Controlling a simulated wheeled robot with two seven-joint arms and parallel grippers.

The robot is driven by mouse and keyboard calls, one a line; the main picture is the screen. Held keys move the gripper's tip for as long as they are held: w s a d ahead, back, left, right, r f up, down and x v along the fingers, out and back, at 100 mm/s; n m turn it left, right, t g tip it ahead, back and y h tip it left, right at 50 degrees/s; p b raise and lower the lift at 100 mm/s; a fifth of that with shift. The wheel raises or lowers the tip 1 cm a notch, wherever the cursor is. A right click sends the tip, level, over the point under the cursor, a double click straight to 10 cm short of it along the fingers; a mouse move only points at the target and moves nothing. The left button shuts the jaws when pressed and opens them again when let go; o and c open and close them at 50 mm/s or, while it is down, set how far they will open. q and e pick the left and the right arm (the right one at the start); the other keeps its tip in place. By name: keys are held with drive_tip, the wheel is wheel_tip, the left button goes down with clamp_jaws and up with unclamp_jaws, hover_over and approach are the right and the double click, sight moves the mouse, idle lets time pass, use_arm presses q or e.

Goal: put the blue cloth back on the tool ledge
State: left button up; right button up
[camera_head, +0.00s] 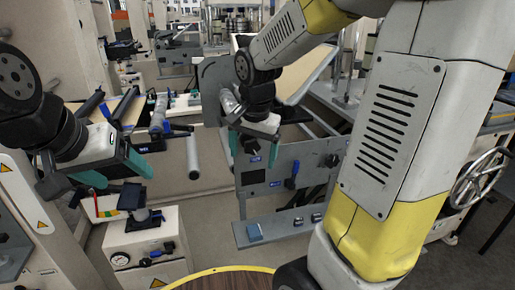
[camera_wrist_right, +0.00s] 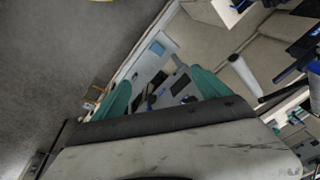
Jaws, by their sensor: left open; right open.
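A small blue folded cloth (camera_head: 254,231) lies on the left end of the tool ledge (camera_head: 277,228), the narrow grey shelf low on the front of the machine panel. In the right wrist view the cloth (camera_wrist_right: 157,47) is a light blue square on the pale ledge, beyond the fingertips. My right gripper (camera_head: 253,150) points down above the cloth and ledge, open and empty, its teal fingers apart in front of the panel. It also shows in the wrist view (camera_wrist_right: 163,88). My left gripper (camera_head: 113,170) is open and empty at the left, well away from the cloth.
A pale roller (camera_head: 193,157) juts out to the left. A cream box with a gauge (camera_head: 147,250) stands below my left gripper.

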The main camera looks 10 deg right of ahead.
drive_tip(key=s+r+n+t+y, duration=0.1)
drive_tip(key=s+r+n, duration=0.2)
drive_tip(key=s, duration=0.3)
drive_tip(key=s+r+n+t+y, duration=0.1)
drive_tip(key=s+r+n+t, duration=0.1)
drive_tip(key=s+r+n, duration=0.2)
drive_tip(key=s, duration=0.3)
drive_tip(key=shift+d+r+n+t, duration=0.3)
drive_tip(key=shift+r, duration=0.05)
